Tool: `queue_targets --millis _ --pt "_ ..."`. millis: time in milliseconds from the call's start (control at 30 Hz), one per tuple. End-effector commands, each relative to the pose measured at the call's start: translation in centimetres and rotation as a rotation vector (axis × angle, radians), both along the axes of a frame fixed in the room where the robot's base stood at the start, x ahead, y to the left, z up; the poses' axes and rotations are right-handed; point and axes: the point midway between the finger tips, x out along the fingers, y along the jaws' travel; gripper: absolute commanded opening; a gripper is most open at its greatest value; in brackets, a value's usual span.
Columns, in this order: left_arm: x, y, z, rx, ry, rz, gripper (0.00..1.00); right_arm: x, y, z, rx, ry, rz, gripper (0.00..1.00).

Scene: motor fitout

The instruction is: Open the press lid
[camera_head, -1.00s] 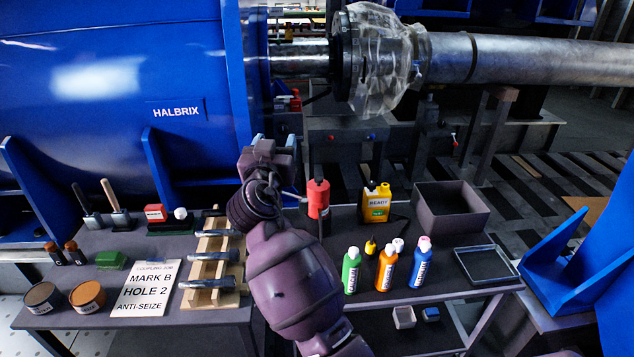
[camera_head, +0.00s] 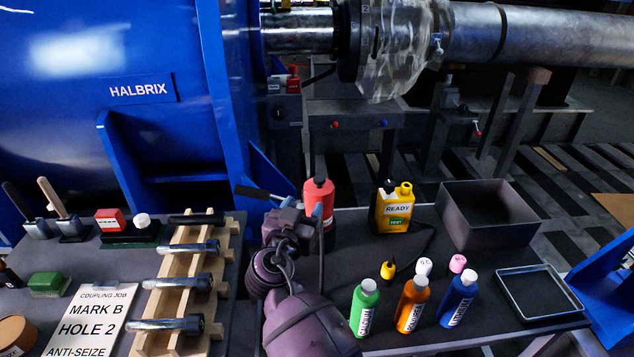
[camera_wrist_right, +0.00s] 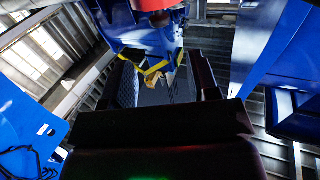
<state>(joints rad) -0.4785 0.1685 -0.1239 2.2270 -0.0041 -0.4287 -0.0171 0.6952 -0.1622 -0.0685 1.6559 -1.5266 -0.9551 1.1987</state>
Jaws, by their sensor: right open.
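My left gripper is not in view.
The wooden rack with bolts (camera_head: 168,290) is left of my right arm. The blue HALBRIX housing (camera_head: 90,130) rises behind.

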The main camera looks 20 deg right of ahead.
Motion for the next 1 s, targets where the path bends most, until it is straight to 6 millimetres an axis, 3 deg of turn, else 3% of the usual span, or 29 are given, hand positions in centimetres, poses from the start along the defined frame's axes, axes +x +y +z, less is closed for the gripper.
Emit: queue_targets --millis 500,1000 --pt "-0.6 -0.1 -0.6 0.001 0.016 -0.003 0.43 6.3 -5.1 0.0 -0.003 0.001 0.000 0.55" --pt "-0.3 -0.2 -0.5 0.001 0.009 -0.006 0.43 7.4 -6.0 0.0 -0.001 0.001 -0.001 0.55"
